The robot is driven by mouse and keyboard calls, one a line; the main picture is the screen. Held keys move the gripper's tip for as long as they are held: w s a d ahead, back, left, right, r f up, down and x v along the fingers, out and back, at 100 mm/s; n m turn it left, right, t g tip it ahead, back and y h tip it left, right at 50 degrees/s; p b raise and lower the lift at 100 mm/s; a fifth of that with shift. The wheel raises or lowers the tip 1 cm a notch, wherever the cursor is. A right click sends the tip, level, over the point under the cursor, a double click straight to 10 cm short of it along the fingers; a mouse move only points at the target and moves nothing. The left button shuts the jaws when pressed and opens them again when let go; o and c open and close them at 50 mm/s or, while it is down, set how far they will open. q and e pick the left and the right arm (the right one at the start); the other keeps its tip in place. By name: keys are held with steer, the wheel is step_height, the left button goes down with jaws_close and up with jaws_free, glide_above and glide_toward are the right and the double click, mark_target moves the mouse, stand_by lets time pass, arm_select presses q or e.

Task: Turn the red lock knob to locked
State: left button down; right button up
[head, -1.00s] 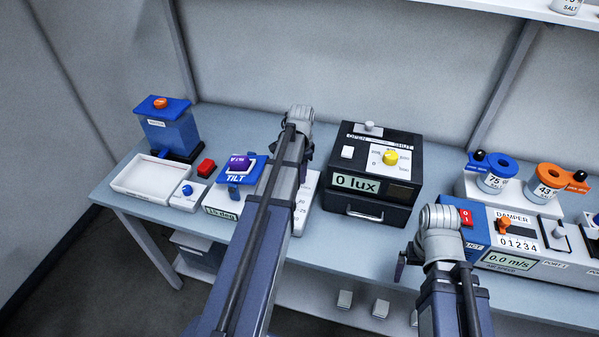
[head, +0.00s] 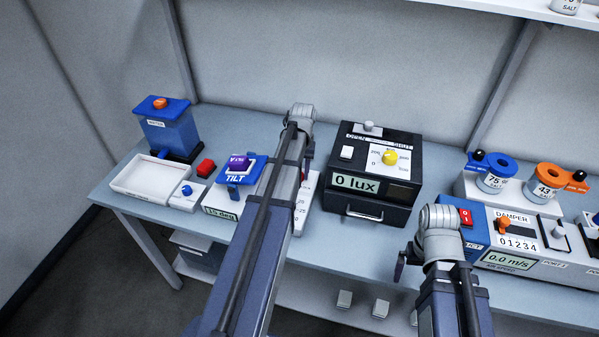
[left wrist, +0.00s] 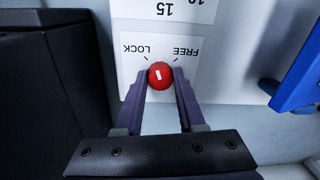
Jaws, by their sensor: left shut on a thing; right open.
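The red lock knob (left wrist: 160,75) shows in the left wrist view on a white panel marked LOCK and FREE, both upside down there. It bears a short white mark, close to upright in that view; I cannot tell exactly which label it points to. My left gripper (left wrist: 161,84) is shut on the knob, one purple finger on each side. My right gripper (head: 402,264) is open and empty, low in front of the bench, far from the knob.
The blue tilt plate (head: 231,173) carries a purple block (head: 239,162), left of my left arm. The black lux box (head: 348,205) stands right of it. The damper unit (head: 475,226) is at the right.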

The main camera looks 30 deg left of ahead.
arm_select(q)
steer(key=n, duration=0.4)
steer(key=shift+n, duration=0.3)
stand_by(0.4)
steer(key=c, duration=0.5)
jaws_free()
steer(key=shift+r, duration=0.15)
step_height(320, 180, up, 8)
steer(key=p, duration=0.8)
steer(key=shift+w+d+f, duration=0.1)
steer(key=shift+w+f, duration=0.05)
steer(key=shift+f, duration=0.05)
steer(key=shift+f, duration=0.2)
